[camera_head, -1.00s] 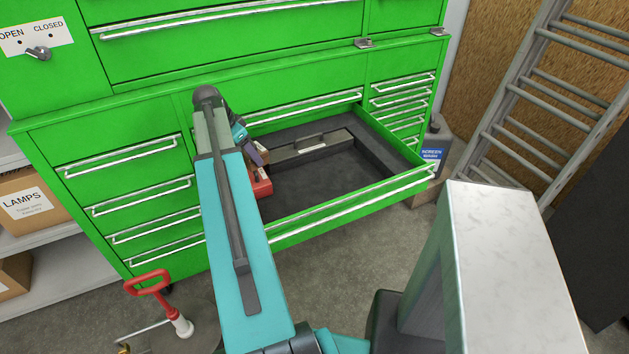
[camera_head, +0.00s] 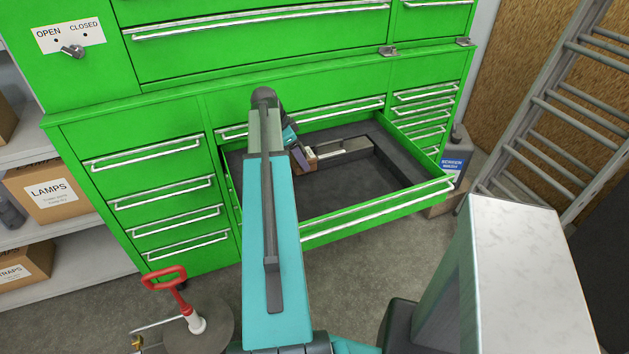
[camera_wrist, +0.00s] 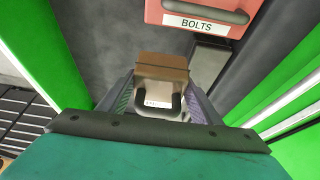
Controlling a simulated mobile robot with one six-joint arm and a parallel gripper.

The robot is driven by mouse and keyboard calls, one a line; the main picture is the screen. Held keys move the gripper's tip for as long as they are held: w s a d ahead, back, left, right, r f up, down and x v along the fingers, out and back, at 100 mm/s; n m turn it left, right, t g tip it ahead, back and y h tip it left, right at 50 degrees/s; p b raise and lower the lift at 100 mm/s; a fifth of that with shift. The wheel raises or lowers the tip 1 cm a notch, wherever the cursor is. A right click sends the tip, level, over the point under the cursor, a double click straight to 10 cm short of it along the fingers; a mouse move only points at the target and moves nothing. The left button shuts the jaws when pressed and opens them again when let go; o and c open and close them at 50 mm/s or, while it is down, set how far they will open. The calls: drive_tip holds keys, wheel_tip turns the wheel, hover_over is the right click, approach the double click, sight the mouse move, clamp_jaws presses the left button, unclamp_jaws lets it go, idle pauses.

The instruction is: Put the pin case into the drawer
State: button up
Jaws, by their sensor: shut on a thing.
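My gripper (camera_wrist: 158,100) is shut on a small case (camera_wrist: 163,67) with a brown face, a pale part with a white label and a dark handle; I take it as the pin case. Its label is too small to read. In the head view my gripper (camera_head: 296,157) is over the left rear of the open drawer (camera_head: 370,208), and the brown case (camera_head: 304,166) shows just below it. Whether the case touches the drawer floor I cannot tell. My arm hides the drawer's left part.
A red case labelled BOLTS (camera_wrist: 195,18) lies on the dark drawer floor. A long grey case (camera_head: 345,147) with a pale label lies along the drawer's back. The drawer's middle is clear. A ladder (camera_head: 560,110) and a jug (camera_head: 455,160) stand to the right.

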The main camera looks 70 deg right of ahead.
drive_tip(key=shift+f+p, duration=0.7)
drive_tip(key=shift+f, duration=2.05)
drive_tip(key=shift+f, duration=0.1)
drive_tip(key=shift+f+p, duration=0.6)
drive_tip(key=shift+f, duration=1.15)
drive_tip(key=shift+f, duration=0.2)
drive_tip(key=o, duration=0.8)
drive_tip(key=shift+o, duration=0.2)
drive_tip(key=shift+r, duration=0.25)
drive_tip(key=b+v, duration=0.3)
drive_tip(key=v, duration=0.9)
drive_tip(key=shift+b, duration=0.35)
